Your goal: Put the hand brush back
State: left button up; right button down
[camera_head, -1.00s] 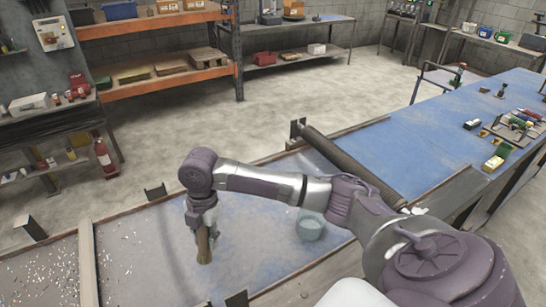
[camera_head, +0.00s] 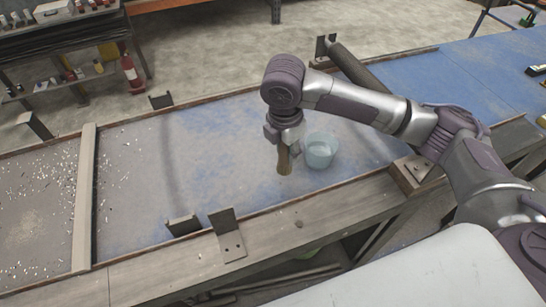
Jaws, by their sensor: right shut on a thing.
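My right gripper (camera_head: 284,144) is in the middle of the picture, pointing down. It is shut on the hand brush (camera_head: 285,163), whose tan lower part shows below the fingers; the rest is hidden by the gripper. A pale translucent tub (camera_head: 321,152) stands just right of the brush. My left gripper is not in view.
The blue bench (camera_head: 200,150) has raised wooden edges. A wooden bar (camera_head: 83,195) crosses it at the left, with scattered shavings (camera_head: 40,195) around it. A dark mesh roller (camera_head: 352,65) lies across it behind the tub. Metal brackets (camera_head: 228,232) stand at the front edge.

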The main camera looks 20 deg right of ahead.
jog(key=w+a+f, duration=0.1)
jog(key=f, duration=0.1)
jog(key=w+a+f+p, duration=0.1)
jog(key=f, duration=0.1)
jog(key=w+f+p, duration=0.1)
jog(key=w+f, duration=0.1)
jog(key=shift+w+a, duration=0.1)
jog(key=shift+a, duration=0.3)
jog(key=shift+f, duration=0.55)
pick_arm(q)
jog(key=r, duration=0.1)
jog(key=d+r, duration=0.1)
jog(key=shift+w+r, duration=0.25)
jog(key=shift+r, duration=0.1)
pick_arm(e)
jog(key=shift+f, duration=0.1)
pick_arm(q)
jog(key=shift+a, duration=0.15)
pick_arm(e)
jog(key=c, duration=0.8)
grip_release()
pick_arm(q)
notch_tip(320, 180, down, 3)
jog(key=b, duration=0.3)
pick_arm(e)
jog(key=r, duration=0.8)
jog(key=a+r, duration=0.1)
jog(key=r, duration=0.3)
jog(key=shift+s+a+r, duration=0.1)
jog(key=shift+s, duration=0.2)
